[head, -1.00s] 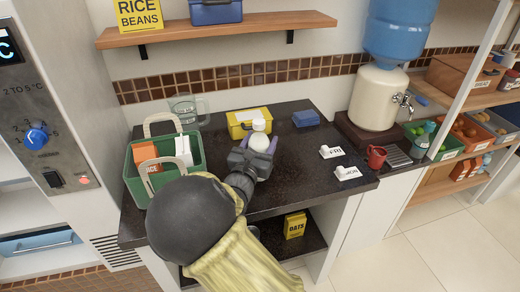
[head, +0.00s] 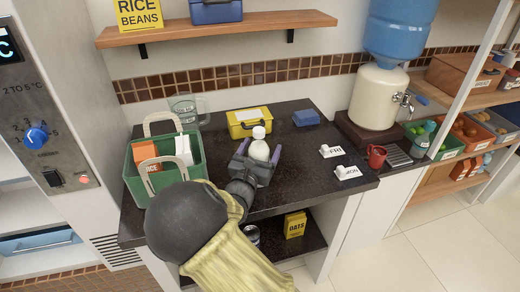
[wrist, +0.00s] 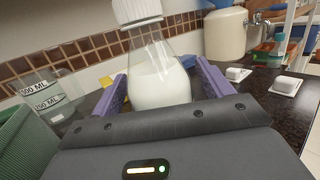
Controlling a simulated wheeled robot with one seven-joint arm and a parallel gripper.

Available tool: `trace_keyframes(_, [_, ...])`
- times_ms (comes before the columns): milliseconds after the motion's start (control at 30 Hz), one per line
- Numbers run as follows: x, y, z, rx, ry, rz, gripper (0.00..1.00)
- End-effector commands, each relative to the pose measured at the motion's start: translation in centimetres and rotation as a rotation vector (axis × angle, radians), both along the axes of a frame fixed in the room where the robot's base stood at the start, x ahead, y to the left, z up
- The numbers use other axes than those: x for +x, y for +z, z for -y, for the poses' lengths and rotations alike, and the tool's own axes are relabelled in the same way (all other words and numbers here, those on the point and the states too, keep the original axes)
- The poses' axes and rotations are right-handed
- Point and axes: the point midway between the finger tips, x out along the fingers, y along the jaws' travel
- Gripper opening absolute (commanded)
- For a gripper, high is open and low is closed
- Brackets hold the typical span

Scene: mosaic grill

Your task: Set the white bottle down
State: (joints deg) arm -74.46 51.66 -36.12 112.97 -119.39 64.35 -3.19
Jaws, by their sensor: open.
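The white bottle (head: 260,150) stands upright on the dark counter (head: 300,190), in front of the yellow box. It has a white cap and white contents, and it shows in the wrist view (wrist: 162,82) between the purple fingers. My gripper (head: 260,155) is open, with one finger on each side of the bottle. In the wrist view, gaps show between the bottle and the fingers. The bottle's base is hidden behind my gripper body.
A green basket (head: 133,172) with boxes stands at the left. A yellow box (head: 240,122), a blue box (head: 306,118) and a clear jug (head: 184,112) stand behind. White label signs (head: 332,151) and a red mug (head: 376,156) are at the right. The counter's front right is clear.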

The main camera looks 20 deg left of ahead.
Motion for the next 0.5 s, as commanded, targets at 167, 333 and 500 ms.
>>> trace_keyframes(167, [-0.8, 0.1, -0.1, 0.001, 0.001, -0.001, 0.79])
trace_keyframes(333, [-3.5, -0.4, -0.4, -0.001, 0.004, -0.001, 0.79])
trace_keyframes(500, [-6.7, -0.9, -0.5, 0.000, 0.000, -0.001, 0.79])
